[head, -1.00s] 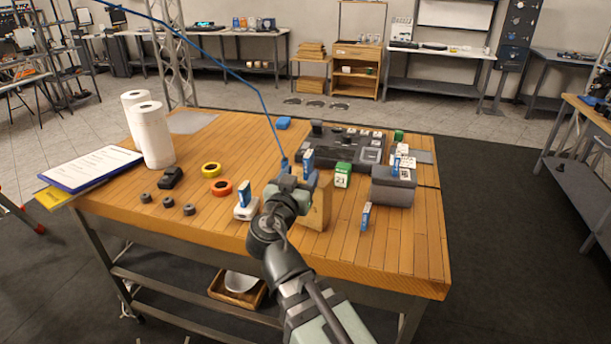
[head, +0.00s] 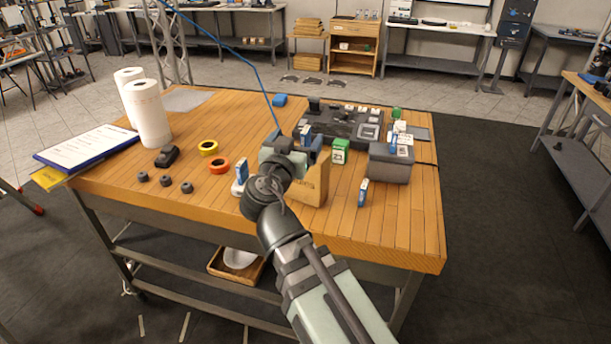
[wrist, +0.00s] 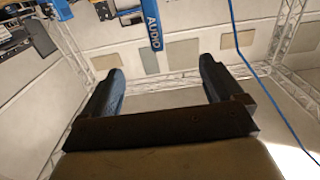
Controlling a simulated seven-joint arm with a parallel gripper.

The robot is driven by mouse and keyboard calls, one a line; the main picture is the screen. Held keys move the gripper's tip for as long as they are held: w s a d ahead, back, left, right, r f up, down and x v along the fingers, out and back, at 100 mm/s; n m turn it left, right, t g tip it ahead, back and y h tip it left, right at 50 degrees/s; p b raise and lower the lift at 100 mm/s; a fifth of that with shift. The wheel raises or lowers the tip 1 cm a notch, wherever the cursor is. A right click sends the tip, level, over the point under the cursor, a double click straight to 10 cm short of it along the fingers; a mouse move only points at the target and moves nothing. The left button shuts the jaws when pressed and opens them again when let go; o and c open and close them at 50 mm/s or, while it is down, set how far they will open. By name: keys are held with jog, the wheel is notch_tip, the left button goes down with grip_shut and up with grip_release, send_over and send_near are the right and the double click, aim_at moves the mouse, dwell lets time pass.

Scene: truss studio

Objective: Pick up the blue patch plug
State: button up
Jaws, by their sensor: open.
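In the head view, my gripper (head: 290,150) is over the middle of the table, above a wooden block (head: 313,188). It is open. In the wrist view, nothing lies between my two dark fingers (wrist: 160,90). Several small blue-and-white pieces stand about: one upright by the gripper (head: 305,132), one on a white base to its left (head: 241,172), and one at the right (head: 363,192). I cannot tell which blue piece is the patch plug.
A blue cable (head: 255,68) hangs down close to the gripper and passes right of the fingers in the wrist view. A black console (head: 320,128), a grey box (head: 388,165) and a green piece (head: 340,151) are nearby.

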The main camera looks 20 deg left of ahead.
jog(key=w+d+r+n+y, duration=0.3)
jog(key=w+r+n+y, duration=0.4)
jog(key=y, duration=0.4)
jog(key=s+d+f+n+g+y, duration=0.1)
jog(key=d+f+n+g+y, duration=0.25)
jog(key=d+g, duration=0.3)
jog(key=s+d+f+n+g+y, duration=0.1)
jog(key=d+f+n+g+y, duration=0.15)
jog(key=d+n+g, duration=0.45)
jog(key=m, duration=0.2)
send_near(327, 169)
jog(key=a, duration=0.1)
jog(key=shift+g+y, duration=0.3)
jog(key=shift+g, duration=0.05)
jog(key=x, duration=0.8)
jog(key=shift+w+d+f, duration=0.15)
jog(key=shift+w+f, duration=0.15)
jog(key=shift+w, duration=0.1)
jog(key=x, duration=0.5)
jog(key=shift+s+a, duration=0.35)
jog(key=shift+c, duration=0.4)
